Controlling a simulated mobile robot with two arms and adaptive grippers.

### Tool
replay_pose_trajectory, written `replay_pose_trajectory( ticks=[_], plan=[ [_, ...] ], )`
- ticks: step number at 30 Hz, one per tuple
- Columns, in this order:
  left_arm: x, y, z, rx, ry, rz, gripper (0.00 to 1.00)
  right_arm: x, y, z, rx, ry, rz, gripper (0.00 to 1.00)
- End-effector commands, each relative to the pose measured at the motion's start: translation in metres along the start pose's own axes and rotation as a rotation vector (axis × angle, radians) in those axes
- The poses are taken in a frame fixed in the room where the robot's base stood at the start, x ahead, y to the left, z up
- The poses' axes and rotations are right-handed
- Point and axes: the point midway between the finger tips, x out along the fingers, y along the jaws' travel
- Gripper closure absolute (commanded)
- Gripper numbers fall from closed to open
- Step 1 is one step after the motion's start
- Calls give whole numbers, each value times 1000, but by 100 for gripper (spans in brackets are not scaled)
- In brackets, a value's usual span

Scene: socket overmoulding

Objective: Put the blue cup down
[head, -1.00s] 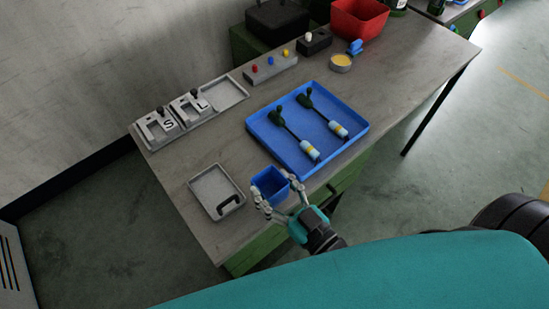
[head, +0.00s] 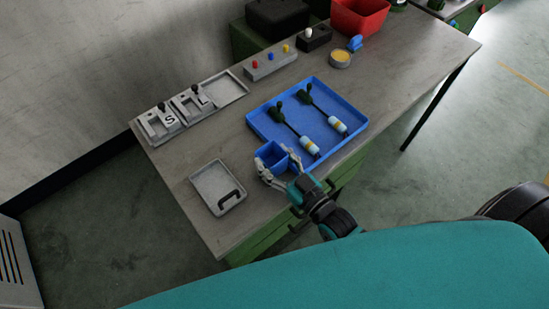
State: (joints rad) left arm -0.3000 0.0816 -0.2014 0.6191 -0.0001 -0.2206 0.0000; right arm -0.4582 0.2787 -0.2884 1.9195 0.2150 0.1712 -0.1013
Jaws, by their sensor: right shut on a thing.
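The blue cup (head: 271,154) is a small square open-topped cup. My right gripper (head: 278,170) is shut on it, with one finger on each side. The cup is at the near left corner of the blue tray (head: 258,128), overlapping its rim in the head view. I cannot tell whether the cup's bottom touches anything. My left gripper is not in view.
A grey tray with a black handle (head: 217,187) lies at the near left. Fixtures marked S and L (head: 178,116), a button box (head: 270,64) and a red bin (head: 358,16) stand farther back.

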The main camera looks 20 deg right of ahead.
Motion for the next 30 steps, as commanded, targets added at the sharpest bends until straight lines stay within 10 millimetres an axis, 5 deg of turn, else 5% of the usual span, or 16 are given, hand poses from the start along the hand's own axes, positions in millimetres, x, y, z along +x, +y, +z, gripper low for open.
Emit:
replay_pose_trajectory(
  ticks=[4, 5, 10, 20, 30],
  plan=[
    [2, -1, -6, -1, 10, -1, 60, 0, 0, 4, 0, 0, 0, 66],
    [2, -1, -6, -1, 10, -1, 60, 0, 0, 3, 1, 0, 0, 39],
    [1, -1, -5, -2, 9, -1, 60, 0, 0, 3, 1, 0, 0, 17],
    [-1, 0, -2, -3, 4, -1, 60, 0, 0, -1, 1, 0, 0, 17],
    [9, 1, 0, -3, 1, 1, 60, -61, -1, 3, 2, -7, -1, 17]
  ],
)
